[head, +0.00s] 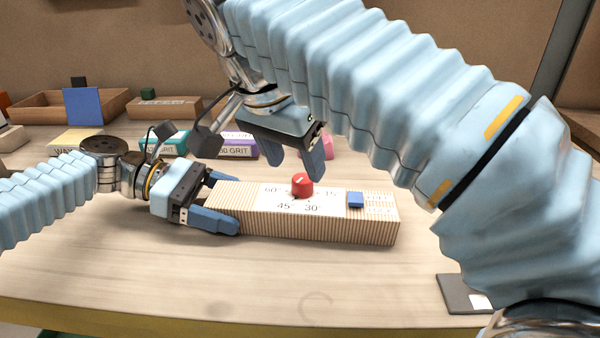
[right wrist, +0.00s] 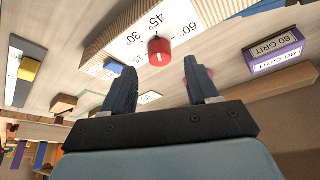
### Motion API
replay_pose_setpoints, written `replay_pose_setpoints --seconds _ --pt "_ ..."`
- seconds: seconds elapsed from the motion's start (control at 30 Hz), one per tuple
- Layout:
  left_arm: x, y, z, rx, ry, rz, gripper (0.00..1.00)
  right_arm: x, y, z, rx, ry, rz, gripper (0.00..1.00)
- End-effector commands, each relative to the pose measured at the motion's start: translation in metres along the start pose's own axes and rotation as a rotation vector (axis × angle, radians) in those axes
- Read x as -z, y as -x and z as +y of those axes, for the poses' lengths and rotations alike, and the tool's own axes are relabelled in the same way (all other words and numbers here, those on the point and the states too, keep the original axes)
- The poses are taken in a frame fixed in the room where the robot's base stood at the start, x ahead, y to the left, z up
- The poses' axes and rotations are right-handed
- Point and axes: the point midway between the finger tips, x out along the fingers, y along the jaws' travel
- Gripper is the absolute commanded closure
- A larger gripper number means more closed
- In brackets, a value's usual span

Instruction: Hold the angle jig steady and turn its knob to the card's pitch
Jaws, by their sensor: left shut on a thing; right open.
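The angle jig (head: 320,226) is a long ribbed wooden block with a white dial marked 60°, 45°, 30° and 15°. A red knob (head: 302,184) stands on the dial; it also shows in the right wrist view (right wrist: 159,51), with a pale mark on top. A blue tab (head: 355,199) sits beside small labels on the jig's right part. My left gripper (head: 222,208) is shut on the jig's left end. My right gripper (head: 305,160) is open just above and behind the knob, its fingers apart from it. I cannot make out a card with a readable pitch.
Teal and purple grit boxes (head: 240,145) stand behind the jig. A wooden tray (head: 115,108) and a lettered wooden block (head: 165,107) are at the back left. A dark plate (head: 460,295) lies at the front right. The table in front of the jig is clear.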

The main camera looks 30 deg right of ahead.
Motion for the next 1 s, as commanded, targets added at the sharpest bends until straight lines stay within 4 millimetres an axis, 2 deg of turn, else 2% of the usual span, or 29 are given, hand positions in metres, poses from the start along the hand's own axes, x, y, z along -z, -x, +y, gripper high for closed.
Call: replay_pose_setpoints --seconds 0.1,0.23,0.6,0.67,0.9,1.0 --pt "0.0 0.0 0.0 0.0 0.0 0.0 0.52 -0.001 -0.021 0.0 -0.001 0.001 0.0 0.41" --pt "0.0 0.0 0.0 0.0 0.0 0.0 0.52 0.0 -0.037 0.0 0.0 0.0 0.001 0.41" --pt "0.0 0.0 0.0 -0.001 0.0 0.0 0.52 0.001 -0.044 0.0 0.001 -0.001 0.001 0.41" --pt "0.0 0.0 0.0 -0.001 0.0 0.0 0.52 0.001 -0.044 0.0 0.001 -0.001 0.001 0.49" --pt "0.0 0.0 0.0 0.0 0.0 0.0 0.52 0.001 -0.044 0.0 0.001 -0.001 0.001 0.86" --pt "0.0 0.0 0.0 0.0 0.0 0.0 0.52 0.001 -0.044 0.0 0.002 -0.001 0.001 0.97"
